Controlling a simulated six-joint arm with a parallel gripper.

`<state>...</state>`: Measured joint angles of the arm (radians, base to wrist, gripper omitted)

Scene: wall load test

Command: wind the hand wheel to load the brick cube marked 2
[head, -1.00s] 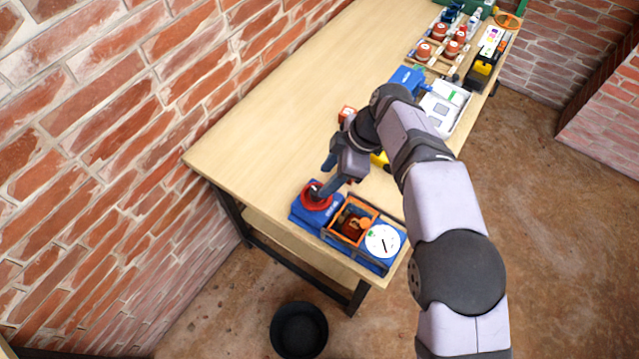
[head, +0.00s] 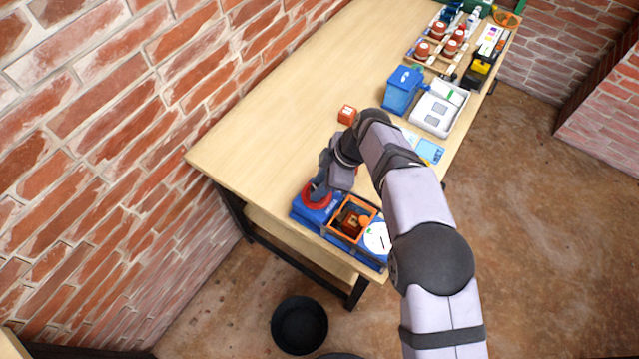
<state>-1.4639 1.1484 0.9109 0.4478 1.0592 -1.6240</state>
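The red hand wheel (head: 308,202) lies on the left end of the blue test machine (head: 301,214) at the table's near end. My gripper (head: 318,192) points down at the wheel and covers part of it. The finger gap is too small and hidden to tell open from shut. A brick cube (head: 350,222) sits inside the orange frame (head: 336,231) in the machine's middle. No number is readable on it. The white dial (head: 376,240) with a dark needle is to the right of the frame; my arm covers its right edge.
Another red-orange cube (head: 347,114) stands on the table (head: 270,120) behind my wrist. A blue bin (head: 401,92), a white tray (head: 437,112) and a rack of red pots (head: 437,47) stand farther back. A black bucket (head: 299,325) is on the floor. The table's left part is clear.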

